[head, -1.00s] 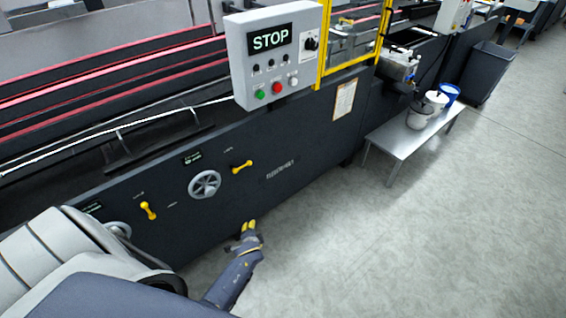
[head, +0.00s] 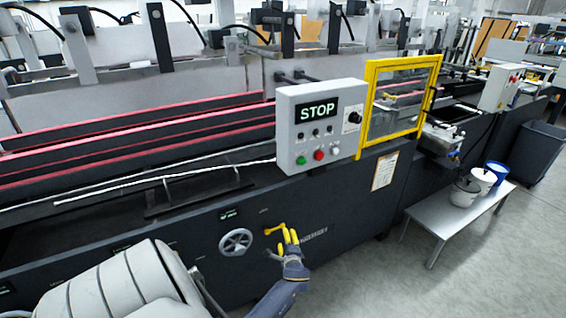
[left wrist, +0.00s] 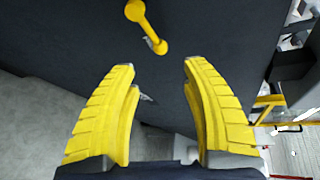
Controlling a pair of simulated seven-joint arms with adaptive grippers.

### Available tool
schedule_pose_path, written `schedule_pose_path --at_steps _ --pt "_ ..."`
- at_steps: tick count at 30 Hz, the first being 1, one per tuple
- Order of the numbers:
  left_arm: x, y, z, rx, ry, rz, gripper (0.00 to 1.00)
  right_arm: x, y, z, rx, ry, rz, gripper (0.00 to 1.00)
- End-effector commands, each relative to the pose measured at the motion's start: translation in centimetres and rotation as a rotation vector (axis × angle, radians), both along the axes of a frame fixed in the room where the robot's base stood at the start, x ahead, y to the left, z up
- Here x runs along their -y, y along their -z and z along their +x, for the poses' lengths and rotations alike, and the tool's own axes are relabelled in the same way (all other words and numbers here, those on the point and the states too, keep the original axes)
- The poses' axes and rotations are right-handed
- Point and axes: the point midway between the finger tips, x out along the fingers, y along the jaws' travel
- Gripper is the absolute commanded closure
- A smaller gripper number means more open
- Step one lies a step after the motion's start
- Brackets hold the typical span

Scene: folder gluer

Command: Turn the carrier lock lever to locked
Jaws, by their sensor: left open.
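A yellow lever (head: 274,229) sits on the dark machine side panel, just right of the handwheel (head: 235,242). The small label by it is too blurred to read. My left gripper (head: 289,237) is open, with its yellow fingers close to the right of this lever in the head view. In the left wrist view the lever (left wrist: 148,28) lies tilted beyond the fingertips of my left gripper (left wrist: 158,68), apart from both fingers, with nothing between them. My right gripper is not in view.
A control box (head: 320,125) reading STOP, with several buttons, stands above the lever. A yellow-framed guard (head: 366,105) is beside it. A low metal bench (head: 450,225) with containers stands at right on open floor. My arm covers the panel's lower left.

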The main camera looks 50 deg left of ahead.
Motion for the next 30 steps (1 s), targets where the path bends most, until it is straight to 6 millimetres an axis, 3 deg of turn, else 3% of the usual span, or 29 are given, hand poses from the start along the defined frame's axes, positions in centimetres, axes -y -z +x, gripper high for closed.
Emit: schedule_pose_path --at_steps 17,30 --pt "-6.7 2.3 4.3 -0.001 0.0 0.0 0.53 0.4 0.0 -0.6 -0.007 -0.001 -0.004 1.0" --pt "-8.8 3.1 5.7 -0.001 0.001 -0.001 0.53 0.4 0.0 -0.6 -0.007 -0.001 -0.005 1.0"
